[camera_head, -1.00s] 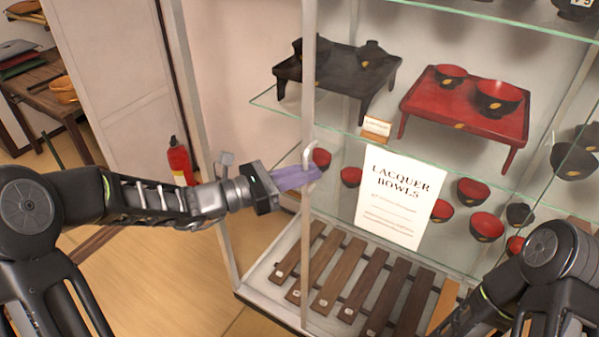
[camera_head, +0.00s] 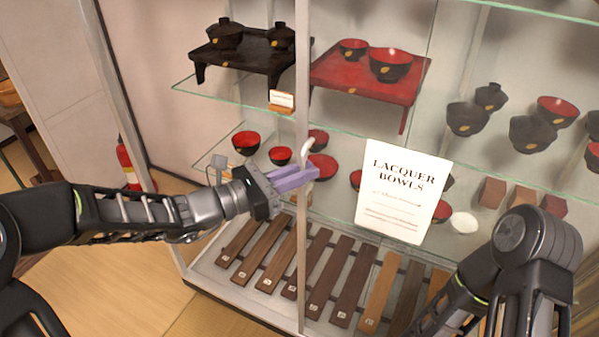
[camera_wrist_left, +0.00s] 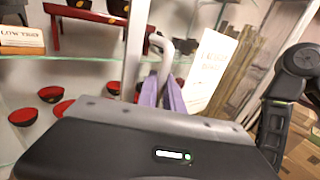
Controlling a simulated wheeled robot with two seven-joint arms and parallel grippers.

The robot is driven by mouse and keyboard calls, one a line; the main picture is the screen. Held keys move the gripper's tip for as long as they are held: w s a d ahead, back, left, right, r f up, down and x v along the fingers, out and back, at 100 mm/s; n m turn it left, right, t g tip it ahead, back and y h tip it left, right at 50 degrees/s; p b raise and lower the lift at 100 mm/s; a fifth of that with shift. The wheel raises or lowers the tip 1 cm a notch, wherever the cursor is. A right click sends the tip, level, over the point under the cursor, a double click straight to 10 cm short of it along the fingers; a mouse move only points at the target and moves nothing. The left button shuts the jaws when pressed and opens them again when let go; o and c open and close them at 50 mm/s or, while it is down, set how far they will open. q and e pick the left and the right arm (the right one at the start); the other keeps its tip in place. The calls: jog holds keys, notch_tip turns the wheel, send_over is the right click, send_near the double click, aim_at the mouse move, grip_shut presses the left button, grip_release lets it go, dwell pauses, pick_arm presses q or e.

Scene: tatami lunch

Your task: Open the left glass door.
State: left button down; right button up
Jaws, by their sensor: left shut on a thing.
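The left glass door shows by its pale upright edge frame (camera_head: 302,90), which stands well right of the cabinet's left corner post, with an open gap between them. A white curved handle (camera_head: 307,150) is on this frame; it also shows in the left wrist view (camera_wrist_left: 160,46). My left gripper (camera_head: 310,174) is shut at the handle, its purple fingers around the handle's lower part; the exact contact is hidden. In the left wrist view the purple fingers (camera_wrist_left: 161,92) sit just below the handle's top. My right arm is at lower right; its gripper is out of view.
A white "Lacquer Bowls" sign (camera_head: 404,190) hangs on the glass right of the frame. Inside stand a black low tray table (camera_head: 240,62), a red one (camera_head: 370,80) and several bowls. A fire extinguisher (camera_head: 127,165) is at left.

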pick_arm(q)
jog(key=c, duration=1.5)
grip_release()
jog(key=shift+a, duration=0.1)
jog(key=v, duration=0.7)
jog(key=shift+s+a+b, duration=0.2)
jog(key=shift+a+b, duration=0.1)
jog(key=shift+b, duration=0.05)
